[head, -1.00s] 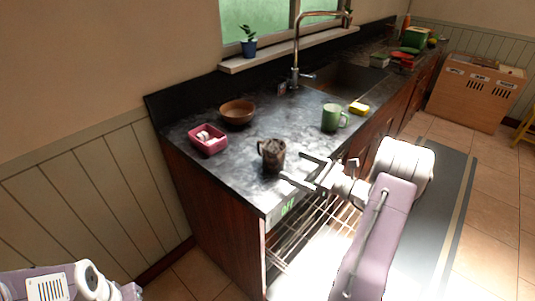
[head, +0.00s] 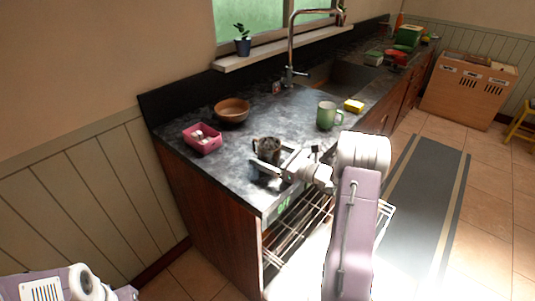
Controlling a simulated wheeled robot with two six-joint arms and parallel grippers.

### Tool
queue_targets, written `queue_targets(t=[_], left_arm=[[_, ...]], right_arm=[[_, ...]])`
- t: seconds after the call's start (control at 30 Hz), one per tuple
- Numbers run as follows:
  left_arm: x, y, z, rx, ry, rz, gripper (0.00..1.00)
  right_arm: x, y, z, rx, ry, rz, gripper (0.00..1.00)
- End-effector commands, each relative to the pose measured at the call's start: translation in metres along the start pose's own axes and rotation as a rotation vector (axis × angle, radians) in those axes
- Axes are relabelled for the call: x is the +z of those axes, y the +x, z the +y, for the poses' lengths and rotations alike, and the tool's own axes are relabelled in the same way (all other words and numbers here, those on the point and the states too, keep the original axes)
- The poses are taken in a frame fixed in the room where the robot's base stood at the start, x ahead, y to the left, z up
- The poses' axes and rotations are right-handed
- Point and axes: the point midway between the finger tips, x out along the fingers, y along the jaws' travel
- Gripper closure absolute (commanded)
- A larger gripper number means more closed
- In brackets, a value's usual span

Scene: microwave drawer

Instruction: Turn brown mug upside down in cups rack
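The brown mug (head: 267,148) stands upright on the dark countertop near its front edge. My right gripper (head: 272,160) is at the mug, with one finger along its near side and the other by its right side. The fingers look apart; whether they touch the mug cannot be told. The wire rack (head: 286,238) is pulled out below the counter, partly hidden by my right arm and by glare. My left gripper is out of view; only part of my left arm shows at the bottom left.
A green mug (head: 326,116), yellow sponge (head: 354,106), brown bowl (head: 232,109) and pink container (head: 202,138) stand on the counter. The sink (head: 340,78) and tall faucet (head: 290,45) are behind. Counter between bowl and green mug is clear.

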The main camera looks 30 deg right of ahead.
Motion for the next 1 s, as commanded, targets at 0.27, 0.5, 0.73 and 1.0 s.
queue_targets(t=[0.27,0.5,0.73,1.0], left_arm=[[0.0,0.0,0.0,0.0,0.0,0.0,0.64],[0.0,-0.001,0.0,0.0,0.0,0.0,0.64],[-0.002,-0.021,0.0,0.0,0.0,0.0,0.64],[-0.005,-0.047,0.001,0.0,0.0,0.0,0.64]], right_arm=[[0.0,0.0,0.0,0.0,0.0,0.0,0.66],[0.002,0.0,0.0,0.0,-0.001,-0.001,0.66],[0.026,0.0,0.0,0.0,-0.002,-0.002,0.66],[0.06,0.0,0.0,0.001,-0.002,-0.001,0.66]])
